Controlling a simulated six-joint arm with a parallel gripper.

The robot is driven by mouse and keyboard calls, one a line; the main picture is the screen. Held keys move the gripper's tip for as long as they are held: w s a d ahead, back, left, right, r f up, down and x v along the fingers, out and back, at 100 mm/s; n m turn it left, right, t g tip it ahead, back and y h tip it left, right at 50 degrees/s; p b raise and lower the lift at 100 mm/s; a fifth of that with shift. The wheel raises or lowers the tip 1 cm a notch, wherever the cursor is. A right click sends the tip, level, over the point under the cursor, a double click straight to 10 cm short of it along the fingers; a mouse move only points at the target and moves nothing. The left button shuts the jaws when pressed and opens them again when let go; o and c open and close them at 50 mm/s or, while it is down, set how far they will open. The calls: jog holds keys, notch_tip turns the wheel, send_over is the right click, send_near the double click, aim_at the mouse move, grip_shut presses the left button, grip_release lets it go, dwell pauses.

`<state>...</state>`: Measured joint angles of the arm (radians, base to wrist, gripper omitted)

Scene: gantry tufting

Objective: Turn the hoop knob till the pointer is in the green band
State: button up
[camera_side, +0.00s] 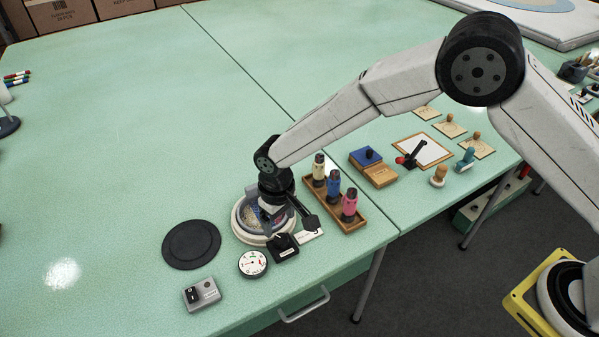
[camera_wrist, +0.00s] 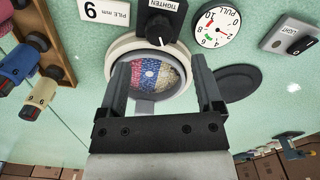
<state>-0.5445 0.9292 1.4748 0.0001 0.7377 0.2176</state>
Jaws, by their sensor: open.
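The black hoop knob (camera_wrist: 157,28), labelled TIGHTEN, sits at the hoop's rim in the wrist view; it also shows in the side view (camera_side: 284,243). The round hoop (camera_wrist: 122,53) has a pale rim around a patterned red, cream and blue centre. The white PULL dial (camera_wrist: 217,24) is beside the knob, and it also shows in the side view (camera_side: 252,264). It has red and green marks; I cannot tell exactly where the pointer stands. My gripper (camera_wrist: 160,62) is open and empty over the hoop, with its fingertips short of the knob in the picture.
A wooden rack (camera_side: 363,222) with several coloured spools stands right of the hoop. A black disc (camera_side: 190,245) and a grey LIGHT switch box (camera_side: 202,294) lie to the left. A PILE mm card (camera_wrist: 102,11) lies beside the knob.

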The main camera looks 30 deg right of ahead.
aim_at(281, 238)
jog(key=shift+f, duration=3.35)
grip_shut()
